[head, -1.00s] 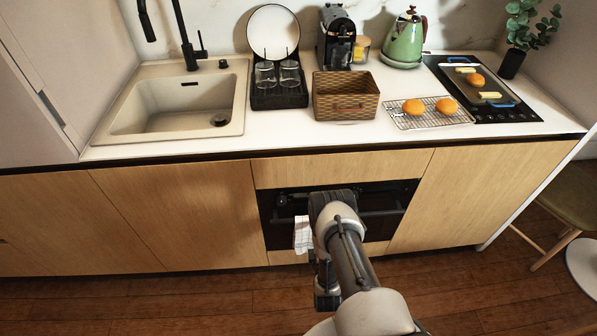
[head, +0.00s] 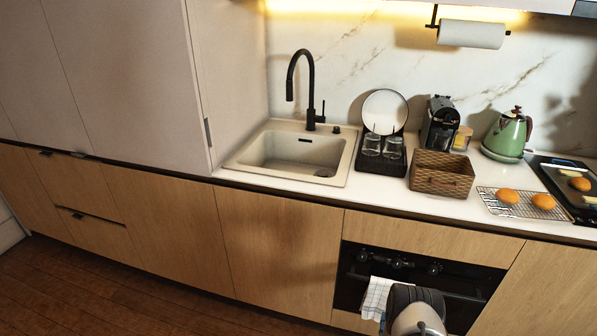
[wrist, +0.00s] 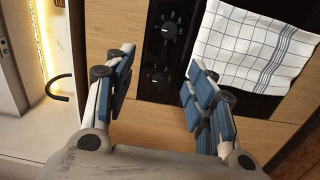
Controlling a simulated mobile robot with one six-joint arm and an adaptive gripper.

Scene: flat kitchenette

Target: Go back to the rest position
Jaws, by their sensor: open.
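My gripper (wrist: 160,75) shows in the wrist view with its two blue-padded fingers spread apart and nothing between them. It faces the oven front, with the black control panel (wrist: 157,50) and a white checked towel (wrist: 255,48) beyond the fingers. In the head view only the upper part of my arm shows at the bottom edge, in front of the oven (head: 400,275). The gripper itself is hidden there or out of frame.
The counter holds a sink (head: 300,155), a dish rack (head: 381,155) with glasses and a plate, a woven basket (head: 441,181), a coffee machine (head: 440,124), a green kettle (head: 508,134) and buns on a wire rack (head: 515,207). The floor (head: 130,285) at left is clear.

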